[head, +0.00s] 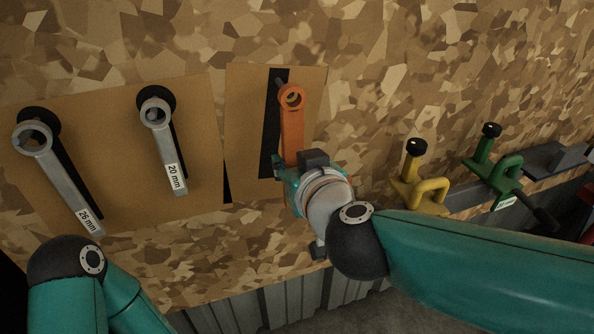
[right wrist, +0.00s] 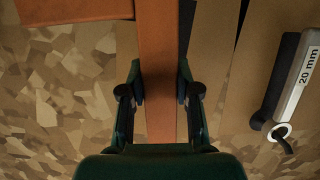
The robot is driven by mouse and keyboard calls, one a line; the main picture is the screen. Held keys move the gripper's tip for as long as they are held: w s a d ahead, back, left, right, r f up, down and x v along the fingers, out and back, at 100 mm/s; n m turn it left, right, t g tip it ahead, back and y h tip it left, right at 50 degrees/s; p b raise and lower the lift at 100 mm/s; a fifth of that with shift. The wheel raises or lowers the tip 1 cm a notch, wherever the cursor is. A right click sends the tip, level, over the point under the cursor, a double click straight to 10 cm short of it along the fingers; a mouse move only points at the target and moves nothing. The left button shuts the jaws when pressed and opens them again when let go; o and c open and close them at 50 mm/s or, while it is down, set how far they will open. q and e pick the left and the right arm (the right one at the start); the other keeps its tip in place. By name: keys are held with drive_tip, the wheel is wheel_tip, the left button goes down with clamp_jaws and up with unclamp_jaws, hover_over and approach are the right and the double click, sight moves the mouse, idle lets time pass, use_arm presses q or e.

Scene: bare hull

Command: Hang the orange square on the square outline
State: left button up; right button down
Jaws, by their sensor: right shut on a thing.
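The orange square (head: 292,125) is upright in front of the wall board, with its ringed end at the top. My right gripper (head: 293,168) is shut on its long bar, below the ring. The right wrist view shows the bar (right wrist: 158,40) between both fingers (right wrist: 159,85), and a broad orange strip at top left that looks like part of it. The dark square outline (head: 270,130) shows on the tan panel, just left of the bar. I cannot tell whether the ring is around a peg. My left gripper is out of view; only its arm shows at lower left.
A 26 mm wrench (head: 62,182) and a 20 mm wrench (head: 166,140) hang on the tan panel (head: 205,110) to the left. The 20 mm wrench also shows in the right wrist view (right wrist: 297,85). A yellow clamp (head: 425,190) and a green clamp (head: 497,178) are to the right.

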drive_tip(key=shift+r+b+x, duration=0.2)
drive_tip(key=shift+b+x, duration=0.05)
drive_tip(key=shift+x, duration=0.5)
drive_tip(key=shift+r+b+x, duration=0.15)
drive_tip(key=shift+b+x, duration=0.1)
drive_tip(key=shift+x, duration=0.55)
drive_tip(key=shift+w+a+f+p, duration=0.15)
drive_tip(key=shift+w+p, duration=0.25)
drive_tip(key=shift+w, duration=0.2)
drive_tip(key=c, duration=1.2)
unclamp_jaws()
drive_tip(key=o, duration=0.5)
drive_tip(key=shift+w+f, duration=0.1)
drive_tip(key=shift+c, duration=0.2)
